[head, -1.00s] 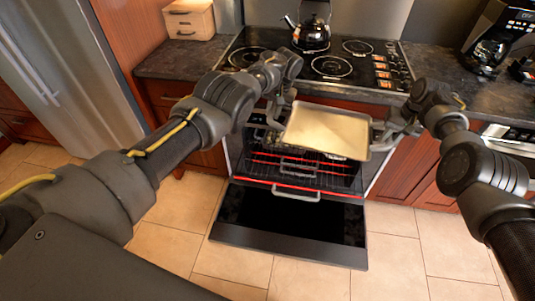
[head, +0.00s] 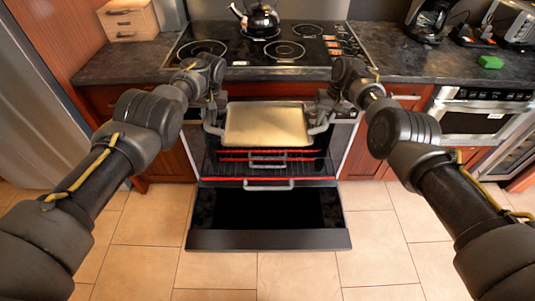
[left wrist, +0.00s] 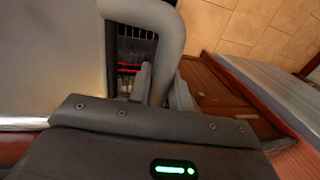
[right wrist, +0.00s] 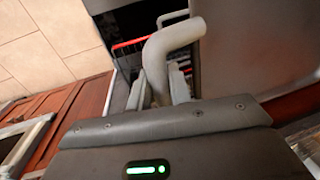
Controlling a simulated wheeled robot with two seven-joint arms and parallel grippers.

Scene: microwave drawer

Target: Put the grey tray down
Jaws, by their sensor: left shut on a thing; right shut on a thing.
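The grey tray (head: 267,126) has a pale tan inner surface and a grey handle at each end. In the head view it is held roughly level above the open oven's racks, in front of the stove. My left gripper (head: 213,117) is shut on its left handle, and that handle shows between the fingers in the left wrist view (left wrist: 165,70). My right gripper (head: 324,113) is shut on its right handle, which shows in the right wrist view (right wrist: 165,60). The tray hides part of the oven's inside.
The oven door (head: 268,212) is folded down toward me. Red-edged racks (head: 268,165) with grey handles lie below the tray. A black kettle (head: 259,20) stands on the stovetop (head: 270,48). A green block (head: 489,62) lies on the right counter (head: 420,66).

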